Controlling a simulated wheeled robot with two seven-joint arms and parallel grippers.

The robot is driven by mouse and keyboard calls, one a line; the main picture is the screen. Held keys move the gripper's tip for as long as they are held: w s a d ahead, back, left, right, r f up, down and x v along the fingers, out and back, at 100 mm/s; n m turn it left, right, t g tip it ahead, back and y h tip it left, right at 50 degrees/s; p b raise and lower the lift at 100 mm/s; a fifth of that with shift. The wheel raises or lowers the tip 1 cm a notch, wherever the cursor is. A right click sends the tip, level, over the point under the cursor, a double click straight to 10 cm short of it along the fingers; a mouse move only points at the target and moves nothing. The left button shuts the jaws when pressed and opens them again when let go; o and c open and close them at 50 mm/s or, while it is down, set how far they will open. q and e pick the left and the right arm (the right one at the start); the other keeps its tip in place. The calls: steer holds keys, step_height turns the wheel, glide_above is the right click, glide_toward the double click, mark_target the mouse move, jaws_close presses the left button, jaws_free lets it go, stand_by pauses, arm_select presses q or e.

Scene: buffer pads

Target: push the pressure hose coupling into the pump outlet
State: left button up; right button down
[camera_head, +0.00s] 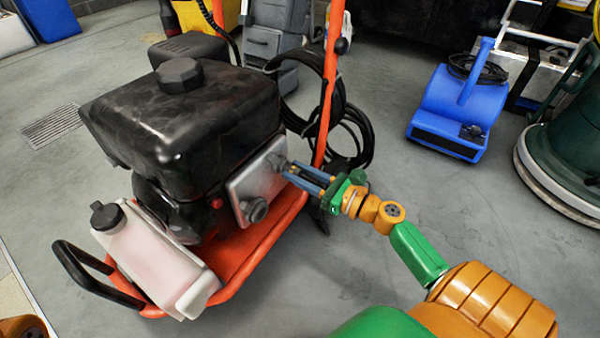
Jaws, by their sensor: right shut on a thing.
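The pressure washer's silver pump plate (244,192) is on the right side of the black engine. A round dark fitting (254,210) sticks out low on the plate. My right gripper (288,171) is at the plate's upper right corner, its blue fingers pointing left at it. It is shut on a small dark part there, the hose coupling (279,163), which is largely hidden by the fingertips. The coupling is close against the plate; I cannot tell how far it is in the outlet. My left gripper is not in view.
The black hose (362,130) hangs coiled beside the orange handle (328,95), just behind my right gripper. A white tank (150,250) sits on the orange frame. A blue blower (458,110) and a green machine (570,140) stand to the right. The floor between is clear.

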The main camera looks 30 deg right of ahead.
steer(key=c, duration=0.5)
jaws_free()
